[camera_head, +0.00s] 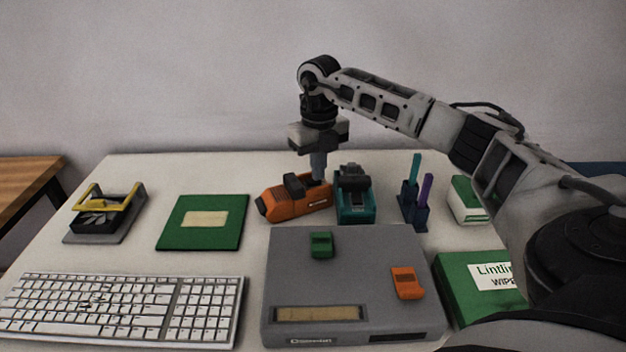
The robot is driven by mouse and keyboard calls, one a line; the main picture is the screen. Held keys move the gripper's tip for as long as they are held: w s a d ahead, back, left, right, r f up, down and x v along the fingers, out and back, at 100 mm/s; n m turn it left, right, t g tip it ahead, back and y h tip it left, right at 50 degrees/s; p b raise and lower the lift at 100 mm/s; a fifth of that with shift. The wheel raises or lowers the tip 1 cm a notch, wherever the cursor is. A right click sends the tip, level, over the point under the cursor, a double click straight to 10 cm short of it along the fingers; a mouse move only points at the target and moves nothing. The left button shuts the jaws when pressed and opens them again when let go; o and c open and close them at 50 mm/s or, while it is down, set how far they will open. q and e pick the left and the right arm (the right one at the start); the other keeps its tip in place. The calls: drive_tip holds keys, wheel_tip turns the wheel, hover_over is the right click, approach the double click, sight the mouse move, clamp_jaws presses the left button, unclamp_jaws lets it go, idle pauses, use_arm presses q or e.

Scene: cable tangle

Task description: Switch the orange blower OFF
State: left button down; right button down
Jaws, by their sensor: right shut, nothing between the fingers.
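The orange blower (290,203) lies on the white table, behind the grey box, with a dark part on its top. My right gripper (318,178) points straight down, shut and empty, with its tips at the right end of the orange blower. I cannot tell whether the tips touch it or are just behind it. The grey box (345,268) has a green switch-like block (321,245) and an orange one (407,282) on top. I cannot read a switch state on the blower. My left gripper is out of view.
A teal device (354,196) stands close right of the orange blower. Pens in a dark holder (409,208), a green-white box (467,200) and a wipes box (475,285) are farther right. A green notebook (204,222), a yellow-handled device (105,215) and a keyboard (120,306) lie left.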

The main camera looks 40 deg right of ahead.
drive_tip(key=shift+f, duration=0.15)
drive_tip(key=shift+r+p, duration=1)
drive_tip(key=shift+r, duration=0.05)
wheel_tip(320, 180, up, 2)
drive_tip(key=shift+r+p, duration=0.1)
drive_tip(key=shift+p, duration=0.8)
drive_tip(key=shift+r+p, duration=1.35)
drive_tip(key=shift+r, duration=0.1)
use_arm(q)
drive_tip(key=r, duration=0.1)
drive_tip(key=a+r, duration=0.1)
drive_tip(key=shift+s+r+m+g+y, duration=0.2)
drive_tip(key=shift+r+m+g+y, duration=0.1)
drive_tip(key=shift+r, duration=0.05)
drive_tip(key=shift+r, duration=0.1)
